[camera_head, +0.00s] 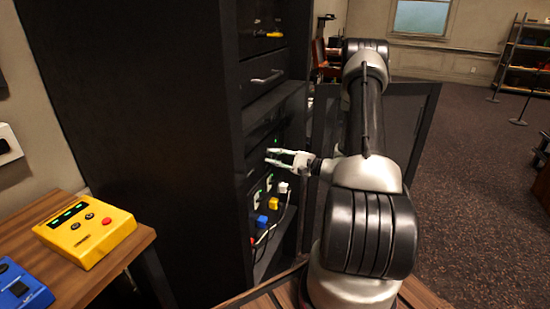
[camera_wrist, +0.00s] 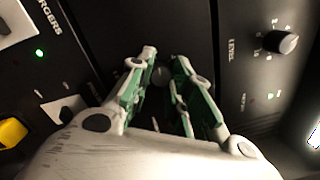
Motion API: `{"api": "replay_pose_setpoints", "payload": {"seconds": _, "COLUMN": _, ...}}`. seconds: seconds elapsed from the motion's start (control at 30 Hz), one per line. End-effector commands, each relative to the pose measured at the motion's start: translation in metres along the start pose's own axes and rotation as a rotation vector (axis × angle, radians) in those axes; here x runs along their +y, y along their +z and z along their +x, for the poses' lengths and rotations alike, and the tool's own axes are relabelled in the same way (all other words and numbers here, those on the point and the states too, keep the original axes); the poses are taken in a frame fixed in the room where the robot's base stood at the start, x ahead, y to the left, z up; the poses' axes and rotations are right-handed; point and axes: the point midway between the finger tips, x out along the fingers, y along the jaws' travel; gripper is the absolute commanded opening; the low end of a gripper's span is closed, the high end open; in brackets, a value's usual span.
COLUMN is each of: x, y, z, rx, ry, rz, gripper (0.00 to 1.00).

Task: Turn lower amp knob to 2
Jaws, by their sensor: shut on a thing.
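My gripper (camera_head: 272,157) reaches into the open dark cabinet, level with the black amp panels. In the wrist view, its green and white fingers (camera_wrist: 164,62) are closed around a small round knob (camera_wrist: 160,76), the lower amp knob. The fingers cover most of this knob, so its pointer and scale cannot be read. The upper amp's knob (camera_wrist: 285,42) stands clear to the right in the wrist view, beside the word LEVEL and a ring of small marks.
Below my gripper is the charger panel with green lights, white, yellow (camera_head: 273,203) and blue (camera_head: 262,221) plugs and hanging cables. A drawer (camera_head: 265,78) is above. An open cabinet door (camera_head: 408,125) stands behind my arm. A yellow box (camera_head: 88,230) sits on the wooden desk at left.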

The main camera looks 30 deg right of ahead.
Motion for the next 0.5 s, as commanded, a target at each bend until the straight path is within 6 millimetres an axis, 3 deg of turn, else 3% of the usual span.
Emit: {"api": "replay_pose_setpoints", "payload": {"seconds": 0.5, "x": 0.0013, "y": -0.0001, "z": -0.0007, "rx": -0.004, "ry": 0.01, "rz": -0.091, "gripper": 0.0}}
